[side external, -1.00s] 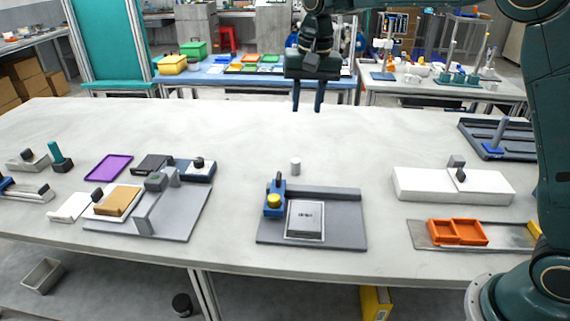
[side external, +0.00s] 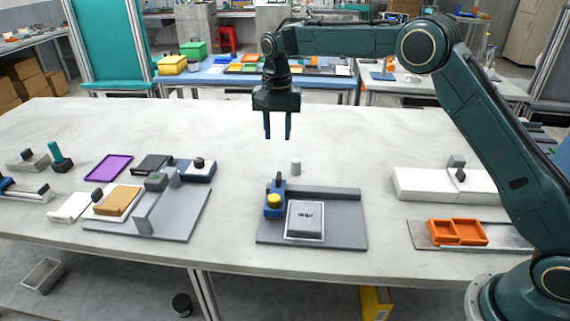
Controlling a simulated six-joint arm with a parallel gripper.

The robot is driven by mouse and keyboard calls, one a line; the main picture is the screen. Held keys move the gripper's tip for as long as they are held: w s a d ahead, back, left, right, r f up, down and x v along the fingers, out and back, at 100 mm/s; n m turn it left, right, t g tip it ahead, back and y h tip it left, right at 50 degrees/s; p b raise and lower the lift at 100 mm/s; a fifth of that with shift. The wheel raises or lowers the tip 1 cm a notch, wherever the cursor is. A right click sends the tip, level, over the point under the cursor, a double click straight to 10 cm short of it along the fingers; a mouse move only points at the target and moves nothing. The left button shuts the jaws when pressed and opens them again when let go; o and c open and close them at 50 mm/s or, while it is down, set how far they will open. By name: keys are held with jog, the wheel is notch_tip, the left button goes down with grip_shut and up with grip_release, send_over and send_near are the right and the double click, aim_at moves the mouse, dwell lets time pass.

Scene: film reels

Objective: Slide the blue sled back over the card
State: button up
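The blue sled (side external: 275,211) with a yellow round top and a dark upright handle stands at the left end of a grey base plate (side external: 345,239). The card (side external: 304,218), pale with a dark-grey face and small print, lies flat on that plate just right of the sled. The sled is beside the card, not over it. A raised grey rail (side external: 335,193) runs along the back of the plate. My gripper (side external: 277,137) is open and empty, pointing down, in the air above and behind the sled.
A grey fixture with a tan block (side external: 118,200) is to the left. A white box (side external: 430,184) and an orange tray (side external: 457,232) are to the right. The table's back middle is clear.

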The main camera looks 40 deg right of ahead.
aim_at(278, 175)
notch_tip(278, 175, down, 14)
jog(key=shift+r, duration=0.25)
dwell(0.5)
jog(key=shift+c, duration=0.4)
grip_shut()
